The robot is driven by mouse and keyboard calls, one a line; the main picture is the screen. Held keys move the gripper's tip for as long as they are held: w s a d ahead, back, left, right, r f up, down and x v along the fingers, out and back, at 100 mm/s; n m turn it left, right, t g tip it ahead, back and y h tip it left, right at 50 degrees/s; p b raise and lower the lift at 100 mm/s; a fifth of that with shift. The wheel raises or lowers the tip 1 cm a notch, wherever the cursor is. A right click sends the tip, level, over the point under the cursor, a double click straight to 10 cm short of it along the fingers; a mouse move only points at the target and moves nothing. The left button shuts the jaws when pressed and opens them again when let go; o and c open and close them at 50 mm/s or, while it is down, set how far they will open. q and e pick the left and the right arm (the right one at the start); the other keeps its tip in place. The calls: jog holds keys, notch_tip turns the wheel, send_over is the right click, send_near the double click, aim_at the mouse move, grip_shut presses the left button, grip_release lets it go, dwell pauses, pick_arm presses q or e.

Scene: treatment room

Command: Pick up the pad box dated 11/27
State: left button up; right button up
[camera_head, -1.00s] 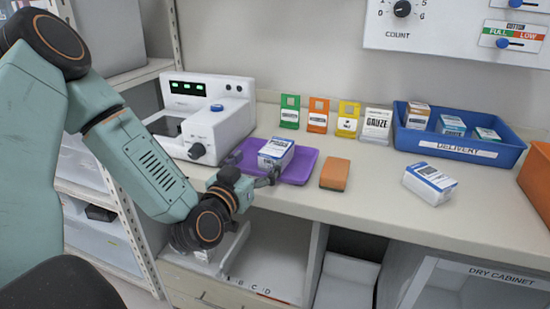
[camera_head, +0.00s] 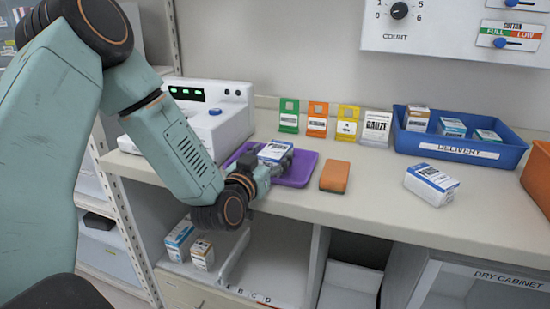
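A white and blue box (camera_head: 274,151) sits on the purple tray (camera_head: 306,166) on the counter. My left gripper (camera_head: 273,164) is at this box's near side, and its fingers partly overlap it. I cannot tell whether they are closed on it. Another white and blue box (camera_head: 431,185) lies on the counter at the right. Several boxes stand in the blue delivery bin (camera_head: 461,148). Two more boxes, one blue and white (camera_head: 179,240) and one brown and white (camera_head: 202,255), stand on the shelf under the counter. No date is readable on any box. My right gripper is not in view.
An orange block (camera_head: 335,177) lies right of the tray. A white machine (camera_head: 223,131) stands left, partly behind my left arm. Coloured cards (camera_head: 318,119) and a gauze packet (camera_head: 376,128) line the wall. Counter between orange block and right box is clear.

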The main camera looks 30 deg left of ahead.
pick_arm(q)
jog(key=shift+w, duration=0.1)
jog(key=shift+c, duration=1.4)
jog(key=shift+d, duration=0.1)
jog(key=c, duration=0.6)
